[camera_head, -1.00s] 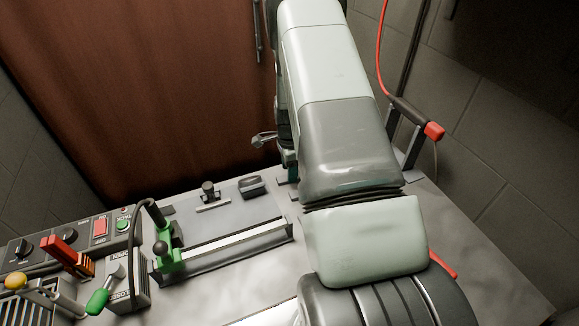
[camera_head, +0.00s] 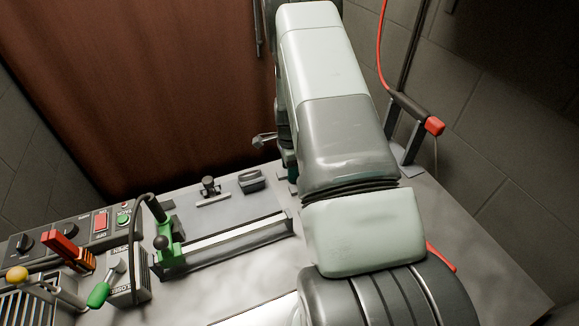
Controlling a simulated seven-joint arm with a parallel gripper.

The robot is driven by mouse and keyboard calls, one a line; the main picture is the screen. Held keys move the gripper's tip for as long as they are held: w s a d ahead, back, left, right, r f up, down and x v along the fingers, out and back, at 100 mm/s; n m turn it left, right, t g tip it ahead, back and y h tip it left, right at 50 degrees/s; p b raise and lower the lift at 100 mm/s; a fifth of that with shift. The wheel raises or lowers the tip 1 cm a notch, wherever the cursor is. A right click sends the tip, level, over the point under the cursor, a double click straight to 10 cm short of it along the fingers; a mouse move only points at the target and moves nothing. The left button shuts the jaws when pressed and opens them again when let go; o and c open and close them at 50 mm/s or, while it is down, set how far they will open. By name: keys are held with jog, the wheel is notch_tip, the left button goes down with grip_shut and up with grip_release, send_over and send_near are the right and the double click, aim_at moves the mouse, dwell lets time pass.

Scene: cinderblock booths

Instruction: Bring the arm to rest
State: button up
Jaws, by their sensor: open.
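My arm rises from the lower right and bends away at the top centre, over the grey bench (camera_head: 450,250). My gripper (camera_head: 264,140) shows only as a small metal tip poking out left of the arm, in front of the brown curtain-like panel (camera_head: 150,90). The rest of it is hidden behind the arm. The visible part touches nothing that I can see. It appears open, and I see nothing held in it.
At the left stand a control panel with a red button (camera_head: 101,221), a red lever (camera_head: 62,247), a green-handled lever (camera_head: 98,294) and a slide rail (camera_head: 235,234) with a green clamp (camera_head: 168,250). A red-ended bar (camera_head: 434,126) stands at right. Block walls close both sides.

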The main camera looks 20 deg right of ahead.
grip_shut()
jog(key=shift+r, duration=0.1)
jog(key=shift+r, duration=3.45)
